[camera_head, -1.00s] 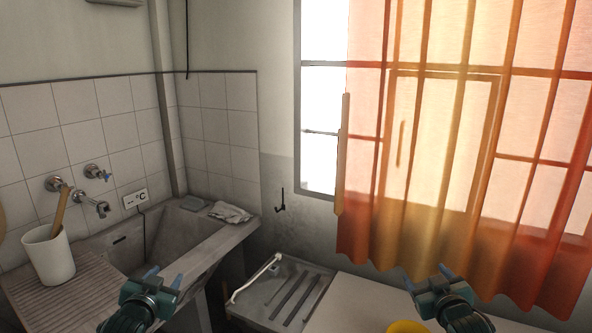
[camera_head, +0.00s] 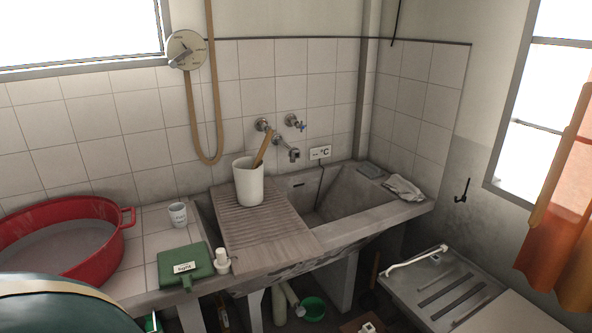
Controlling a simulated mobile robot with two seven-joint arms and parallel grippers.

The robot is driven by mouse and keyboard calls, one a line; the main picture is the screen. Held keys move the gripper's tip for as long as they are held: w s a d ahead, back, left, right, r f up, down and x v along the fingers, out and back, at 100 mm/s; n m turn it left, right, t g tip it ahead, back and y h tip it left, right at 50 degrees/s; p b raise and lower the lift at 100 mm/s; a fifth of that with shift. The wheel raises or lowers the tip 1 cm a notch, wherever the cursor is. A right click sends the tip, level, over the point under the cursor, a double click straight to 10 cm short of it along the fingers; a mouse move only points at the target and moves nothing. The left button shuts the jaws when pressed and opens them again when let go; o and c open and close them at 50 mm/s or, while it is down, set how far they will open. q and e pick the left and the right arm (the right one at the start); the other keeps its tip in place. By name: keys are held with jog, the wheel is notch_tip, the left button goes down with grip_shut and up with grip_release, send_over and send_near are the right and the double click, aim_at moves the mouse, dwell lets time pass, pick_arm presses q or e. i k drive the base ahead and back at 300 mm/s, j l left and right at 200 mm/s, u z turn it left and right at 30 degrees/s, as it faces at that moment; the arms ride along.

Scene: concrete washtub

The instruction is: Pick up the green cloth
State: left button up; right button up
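A flat green folded item (camera_head: 186,265) that looks like the cloth lies on the tiled counter left of the ribbed washboard. A small white label with dark lettering is on it, and one corner hangs at the counter's front edge. A small white bottle (camera_head: 222,260) stands close to its right side. Neither of my grippers can be made out in the current head view, and nothing is seen touching the green item.
A red basin (camera_head: 124,235) of greyish water stands to the left, with a white cup (camera_head: 178,215) behind the green item. A white beaker (camera_head: 249,184) stands on the washboard (camera_head: 285,230) beside the concrete tub (camera_head: 395,218). A large dark teal rounded shape fills the bottom left corner.

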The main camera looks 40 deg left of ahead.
aim_at(186, 265)
jog(key=u, duration=1.95)
